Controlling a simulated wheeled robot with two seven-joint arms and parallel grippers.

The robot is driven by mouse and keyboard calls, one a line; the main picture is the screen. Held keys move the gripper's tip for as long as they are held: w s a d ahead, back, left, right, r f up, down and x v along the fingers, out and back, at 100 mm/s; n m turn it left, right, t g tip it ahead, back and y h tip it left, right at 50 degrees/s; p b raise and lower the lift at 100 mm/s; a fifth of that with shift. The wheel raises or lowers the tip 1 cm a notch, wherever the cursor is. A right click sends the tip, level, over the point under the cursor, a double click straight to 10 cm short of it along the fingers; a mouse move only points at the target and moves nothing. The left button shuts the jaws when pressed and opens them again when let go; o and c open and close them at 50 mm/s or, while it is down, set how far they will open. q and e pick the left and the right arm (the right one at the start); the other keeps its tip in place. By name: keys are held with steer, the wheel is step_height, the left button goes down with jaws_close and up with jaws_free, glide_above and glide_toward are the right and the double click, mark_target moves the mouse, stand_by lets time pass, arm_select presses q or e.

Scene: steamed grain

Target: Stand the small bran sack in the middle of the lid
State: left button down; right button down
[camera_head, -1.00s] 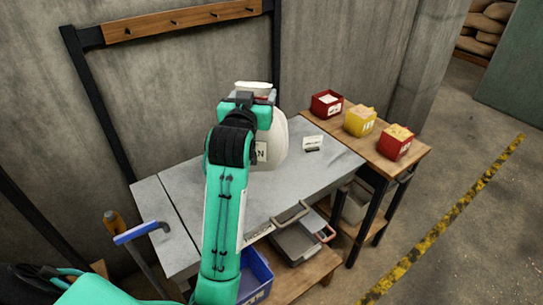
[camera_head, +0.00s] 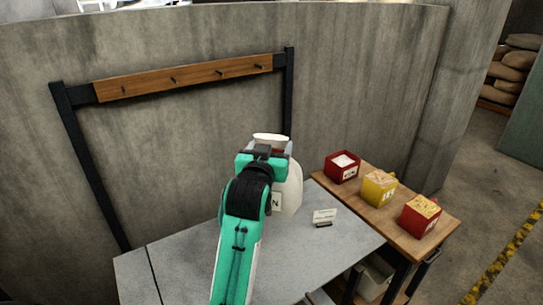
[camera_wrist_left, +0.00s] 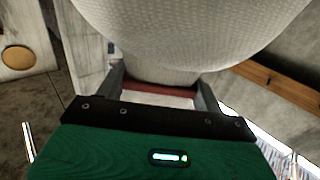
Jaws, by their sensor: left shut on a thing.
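The small bran sack (camera_head: 288,192) is off-white with a rounded body and a tied top; part of a dark-lettered label shows. My left gripper (camera_head: 265,150) is shut on its neck, and the sack hangs below the jaws. In the left wrist view the pale sack (camera_wrist_left: 190,30) fills the top, with its reddish neck band (camera_wrist_left: 160,88) between the fingers. The grey flat top (camera_head: 190,265), which seems to be the lid, lies below and has a dark seam at its left. My arm hides part of the sack and the top. My right gripper is out of view.
A small white card (camera_head: 324,215) stands on the grey top, right of the sack. A wooden side table (camera_head: 385,217) at right carries a red box (camera_head: 342,167), a yellow box (camera_head: 379,188) and another red box (camera_head: 420,216). A concrete wall with a peg rail (camera_head: 185,77) stands behind.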

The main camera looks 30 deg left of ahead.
mark_target(271, 204)
arm_select(q)
step_height(271, 204, down, 12)
steer(key=shift+f+p, duration=0.25)
steer(key=shift+p, duration=0.9)
steer(key=shift+f, duration=0.7)
steer(key=shift+f+p, duration=0.5)
steer(key=shift+f, duration=1.35)
steer(key=shift+c, duration=2)
jaws_free()
steer(key=shift+f, duration=0.35)
steer(key=shift+o, duration=0.9)
steer(key=shift+s+r, duration=0.1)
steer(key=shift+s, duration=0.05)
